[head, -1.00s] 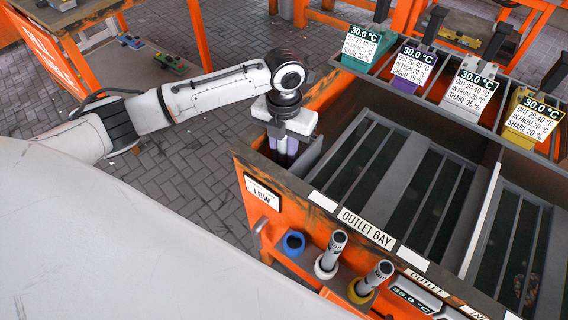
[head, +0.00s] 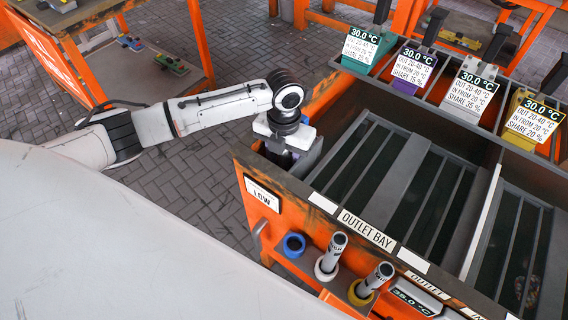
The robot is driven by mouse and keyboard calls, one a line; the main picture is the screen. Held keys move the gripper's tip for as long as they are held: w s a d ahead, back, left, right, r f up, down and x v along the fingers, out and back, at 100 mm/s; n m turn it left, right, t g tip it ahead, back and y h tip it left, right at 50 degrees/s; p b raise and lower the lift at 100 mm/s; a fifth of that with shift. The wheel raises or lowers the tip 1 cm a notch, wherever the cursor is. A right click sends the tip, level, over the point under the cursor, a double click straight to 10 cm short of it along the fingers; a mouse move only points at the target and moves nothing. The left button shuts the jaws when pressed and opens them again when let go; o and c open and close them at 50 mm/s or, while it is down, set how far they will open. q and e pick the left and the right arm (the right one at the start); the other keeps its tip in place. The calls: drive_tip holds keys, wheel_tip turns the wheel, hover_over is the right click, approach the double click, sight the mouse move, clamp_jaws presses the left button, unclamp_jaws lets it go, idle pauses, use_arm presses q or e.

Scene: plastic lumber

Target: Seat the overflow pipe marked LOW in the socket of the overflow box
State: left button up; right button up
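My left gripper (head: 284,150) points down into the narrow compartment at the tank's left corner, the overflow box (head: 310,158). Its fingertips are mostly hidden behind the front wall, and a small lilac patch shows by them. I cannot tell whether a pipe is between the fingers; the socket is hidden. A label reading LOW (head: 262,193) is on the orange front below. On the front rack, a blue ring (head: 293,244) shows a dark opening with no tall pipe above it. My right gripper is not in view.
Two grey marked pipes stand in the rack, one with a white collar (head: 329,258) and one with a yellow collar (head: 373,280). The tank's outlet bay, with its dark slatted panels (head: 385,183), lies to the right. Display boxes (head: 412,66) line the back.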

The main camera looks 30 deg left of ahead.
use_arm(q)
wheel_tip(320, 180, up, 12)
drive_tip(key=shift+r, duration=0.2)
idle(0.4)
